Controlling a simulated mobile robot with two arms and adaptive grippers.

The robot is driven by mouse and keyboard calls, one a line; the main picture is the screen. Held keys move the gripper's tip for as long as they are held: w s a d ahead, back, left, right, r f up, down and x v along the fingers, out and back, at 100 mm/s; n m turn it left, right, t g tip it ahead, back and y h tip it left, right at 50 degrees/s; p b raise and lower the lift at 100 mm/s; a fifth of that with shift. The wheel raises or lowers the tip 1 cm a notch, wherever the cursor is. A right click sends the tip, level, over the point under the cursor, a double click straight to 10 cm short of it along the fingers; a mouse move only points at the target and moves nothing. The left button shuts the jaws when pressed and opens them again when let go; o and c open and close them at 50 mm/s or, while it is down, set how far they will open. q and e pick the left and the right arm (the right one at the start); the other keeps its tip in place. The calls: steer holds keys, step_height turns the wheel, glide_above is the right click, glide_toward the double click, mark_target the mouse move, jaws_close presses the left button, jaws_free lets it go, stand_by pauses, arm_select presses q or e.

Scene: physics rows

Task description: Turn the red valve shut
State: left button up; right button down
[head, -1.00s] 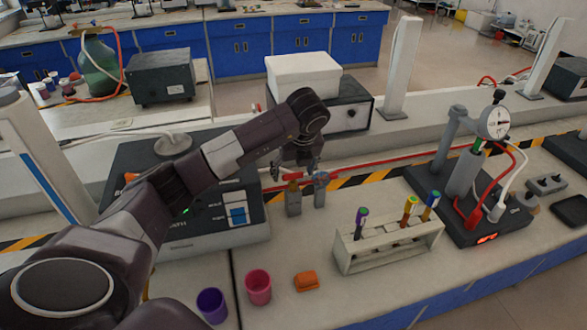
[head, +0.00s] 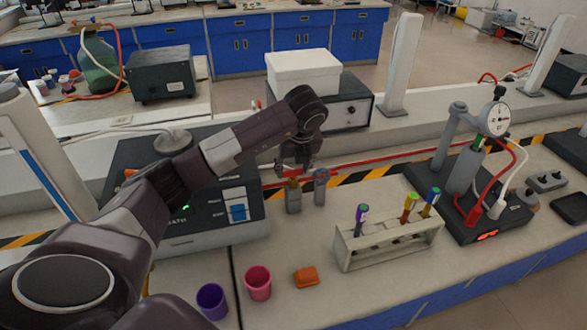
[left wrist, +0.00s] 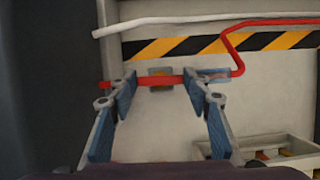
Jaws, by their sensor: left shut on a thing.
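The red valve's handle (head: 291,173) sits on top of a small grey and brass valve body (head: 293,197) behind the test-tube rack. In the left wrist view, the red handle (left wrist: 150,82) lies crosswise between the fingers, with a brass part behind it. My left gripper (head: 295,166) reaches down from above and is shut on the red handle; it also shows in the left wrist view (left wrist: 162,88). The fingers hide part of the handle's ends. My right gripper is not in view.
A second valve (head: 320,188) stands close on the right of the red one. A white rack (head: 375,250) with tubes, two cups, an orange block (head: 306,277) and a gauge stand (head: 490,222) are on the bench. A white box (head: 303,72) sits behind my gripper.

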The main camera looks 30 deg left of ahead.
arm_select(q)
steer(key=shift+a+f+m+t+b, duration=0.1)
steer(key=shift+m+t+b, duration=0.2)
steer(key=shift+m+b, duration=0.6)
steer(key=m+h+b, duration=0.1)
steer(key=m+b, duration=0.1)
steer(key=shift+m+t, duration=0.3)
steer(key=m+h+b, duration=0.1)
steer(key=m+b, duration=0.1)
steer(key=shift+a+m, duration=0.1)
steer(key=shift+m, duration=0.3)
steer(key=shift+m+h+b, duration=0.35)
steer(key=shift+m+h, duration=0.05)
steer(key=shift+m, duration=0.4)
steer(key=m, duration=0.2)
steer(key=m+h, duration=0.1)
steer(key=shift+a+r+m+h, duration=0.2)
steer(key=shift+m+h, duration=0.1)
steer(key=shift+m, duration=0.1)
steer(key=m, duration=0.2)
steer(key=m+h, duration=0.1)
steer(key=m, duration=0.1)
steer(key=shift+m+h, duration=0.3)
steer(key=shift+m, duration=0.1)
steer(key=shift+g, duration=0.4)
steer(key=o, duration=1.2)
steer(key=shift+c, duration=0.2)
